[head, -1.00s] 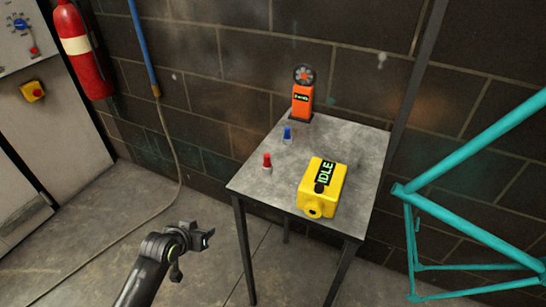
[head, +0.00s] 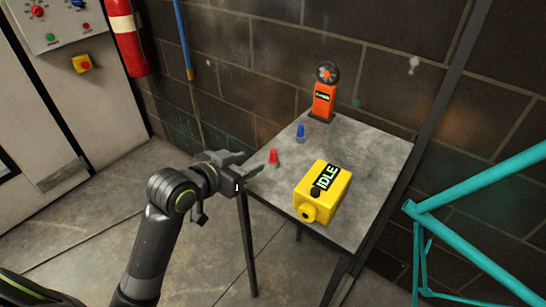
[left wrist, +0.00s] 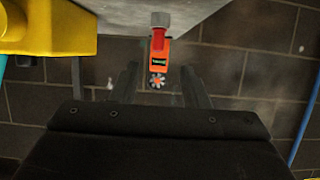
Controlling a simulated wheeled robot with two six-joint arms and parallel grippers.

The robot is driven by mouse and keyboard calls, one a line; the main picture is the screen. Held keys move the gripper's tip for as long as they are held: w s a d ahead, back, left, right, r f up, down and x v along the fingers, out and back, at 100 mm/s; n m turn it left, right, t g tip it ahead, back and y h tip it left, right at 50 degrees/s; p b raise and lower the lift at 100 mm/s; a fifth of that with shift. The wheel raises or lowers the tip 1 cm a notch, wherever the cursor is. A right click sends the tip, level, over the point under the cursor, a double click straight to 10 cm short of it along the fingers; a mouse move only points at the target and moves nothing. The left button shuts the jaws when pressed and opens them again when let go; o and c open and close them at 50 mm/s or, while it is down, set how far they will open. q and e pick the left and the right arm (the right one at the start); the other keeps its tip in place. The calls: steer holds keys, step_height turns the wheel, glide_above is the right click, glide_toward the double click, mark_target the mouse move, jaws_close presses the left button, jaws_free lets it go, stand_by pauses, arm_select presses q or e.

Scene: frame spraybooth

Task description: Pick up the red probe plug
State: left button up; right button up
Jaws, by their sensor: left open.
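The red probe plug (head: 273,156) stands upright on the left part of the grey table (head: 375,160), on a pale base. My left gripper (head: 254,164) is open and empty at the table's left edge, just left of the red plug and apart from it. In the left wrist view, which is upside down, the red plug (left wrist: 158,39) shows ahead, between the lines of the two open fingers (left wrist: 160,72). The blue plug (head: 300,131) stands behind the red one. My right gripper is not in view.
A yellow box marked IDLE (head: 323,191) sits right of the red plug. An orange device (head: 324,97) with a round top stands at the table's back corner. A teal frame (head: 470,185) is at the right. A brick wall is behind.

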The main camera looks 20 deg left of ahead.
mark_target(271, 155)
arm_select(q)
steer(key=x, duration=0.6)
steer(key=shift+d, duration=0.15)
steer(key=shift+f+p+x, duration=0.1)
steer(key=shift+p+x, duration=0.1)
steer(key=shift+x, duration=1.5)
steer(key=shift+f+p+x, duration=0.15)
steer(key=shift+p+x, duration=0.05)
steer(key=shift+x, duration=1.5)
steer(key=shift+s, duration=0.1)
jaws_close()
